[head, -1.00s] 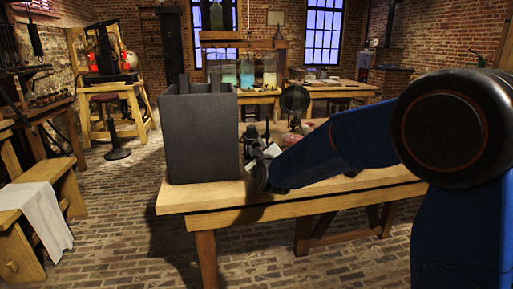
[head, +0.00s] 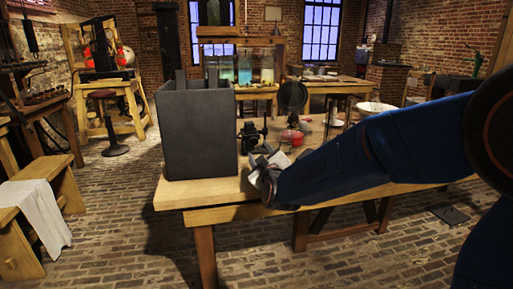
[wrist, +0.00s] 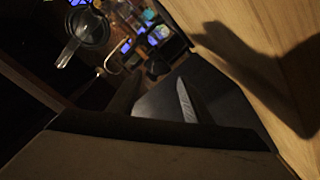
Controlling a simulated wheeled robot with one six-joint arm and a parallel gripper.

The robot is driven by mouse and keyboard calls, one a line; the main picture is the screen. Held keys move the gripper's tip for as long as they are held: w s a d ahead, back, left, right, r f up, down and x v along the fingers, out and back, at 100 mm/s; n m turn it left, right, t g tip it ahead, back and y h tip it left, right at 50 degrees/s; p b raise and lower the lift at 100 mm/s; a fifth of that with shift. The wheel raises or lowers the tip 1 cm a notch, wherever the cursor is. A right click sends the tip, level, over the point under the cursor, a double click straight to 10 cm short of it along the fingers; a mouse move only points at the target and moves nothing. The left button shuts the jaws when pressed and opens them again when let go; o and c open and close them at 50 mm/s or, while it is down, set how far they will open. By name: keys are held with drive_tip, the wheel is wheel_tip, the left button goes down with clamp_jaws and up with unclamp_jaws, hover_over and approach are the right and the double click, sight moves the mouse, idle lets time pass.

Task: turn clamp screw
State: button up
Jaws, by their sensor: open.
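My gripper (head: 264,163) is open and low over the front edge of the wooden table, just right of the large dark grey jar. In the wrist view its two dark fingers (wrist: 155,98) stand apart, and I see nothing held between them. A small black device (head: 251,136) with upright parts stands on the table behind my gripper; it may be the clamp, but it is too small and dark to make out a screw. The grey jar (head: 197,135) stands upright with dark plates showing at its top. A dark surface beyond my fingers in the wrist view is too dim to name surely.
The wooden table (head: 200,194) has bare top to the jar's front. A red-based lamp (head: 292,136), a round dark disc (head: 293,97) and a white bowl (head: 376,107) stand farther back. A bench with white cloth (head: 36,209) is at the left.

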drive_tip(key=v, duration=0.8)
drive_tip(key=shift+d, duration=0.1)
